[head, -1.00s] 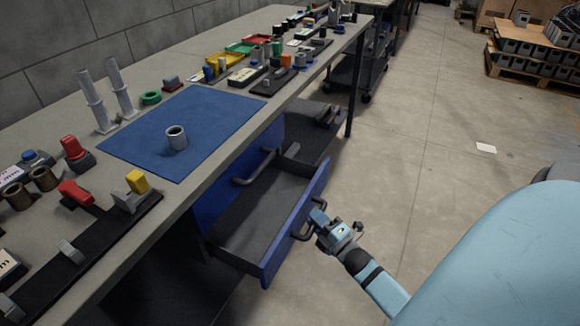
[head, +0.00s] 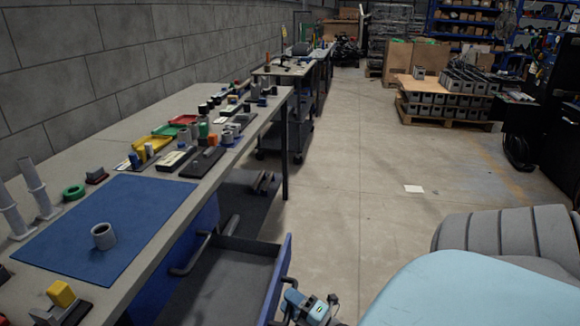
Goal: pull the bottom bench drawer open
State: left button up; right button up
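The bottom bench drawer (head: 218,287) stands pulled out from the blue cabinet (head: 150,300) under the workbench. Its inside is dark grey, and the part that shows is empty. Its blue front panel (head: 277,283) faces right. My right gripper (head: 290,306) is at the outer side of this panel, at the bottom edge of the head view. The drawer's handle and the fingertips are largely cut off or hidden, so I cannot tell whether the fingers are closed on it. Another drawer handle (head: 190,257) shows above, on the cabinet face. My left gripper is not in view.
Open concrete floor (head: 345,215) lies to the right. A pallet of grey bins (head: 455,105) stands farther back.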

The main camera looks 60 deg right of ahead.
jog(key=s+f, duration=0.2)
jog(key=s, duration=1.1)
jog(key=shift+s+f+p, duration=0.2)
jog(key=shift+s+p, duration=0.1)
jog(key=shift+p, duration=0.1)
